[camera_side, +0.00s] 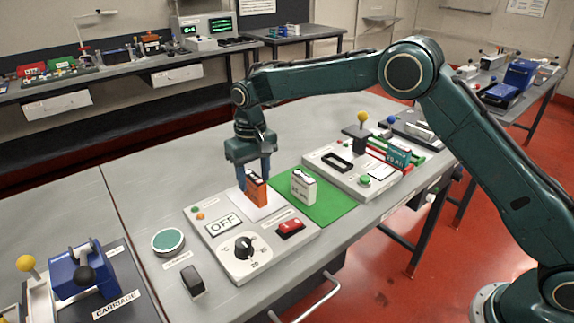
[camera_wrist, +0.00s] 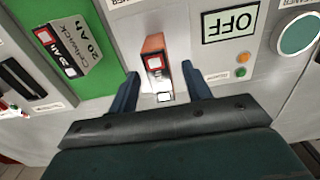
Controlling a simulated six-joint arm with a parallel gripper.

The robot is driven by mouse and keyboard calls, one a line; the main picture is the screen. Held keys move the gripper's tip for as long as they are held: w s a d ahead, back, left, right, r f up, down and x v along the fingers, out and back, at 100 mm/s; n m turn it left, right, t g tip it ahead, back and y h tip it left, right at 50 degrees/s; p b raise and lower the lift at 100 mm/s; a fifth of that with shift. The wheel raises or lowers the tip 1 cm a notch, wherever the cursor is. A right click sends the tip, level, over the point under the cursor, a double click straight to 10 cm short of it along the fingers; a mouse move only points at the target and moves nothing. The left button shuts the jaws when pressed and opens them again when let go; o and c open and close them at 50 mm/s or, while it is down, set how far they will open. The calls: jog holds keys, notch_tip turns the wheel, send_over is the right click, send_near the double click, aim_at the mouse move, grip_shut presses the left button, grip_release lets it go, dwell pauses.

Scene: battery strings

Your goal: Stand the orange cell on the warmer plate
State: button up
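The orange cell (camera_side: 256,190) has a dark label side and looks upright over the white plate (camera_side: 268,212) of the grey control unit. I take this plate to be the warmer plate. I cannot tell whether the cell's base rests fully on it. My gripper (camera_side: 255,174) points down with its fingers on either side of the cell's upper part. In the wrist view the cell (camera_wrist: 153,58) shows between the spread fingertips (camera_wrist: 160,70), with a visible gap on both sides. The unit's display (camera_side: 223,224) reads OFF.
A pale 20 Ah cell (camera_side: 303,187) stands on the green mat (camera_side: 330,207) close to the right. The unit has a black dial (camera_side: 243,247) and a red switch (camera_side: 290,229). A teal cell (camera_side: 398,154) is farther right. A round green disc (camera_side: 168,242) lies left.

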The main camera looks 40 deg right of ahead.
notch_tip(320, 180, up, 14)
dwell(0.9)
dwell(0.4)
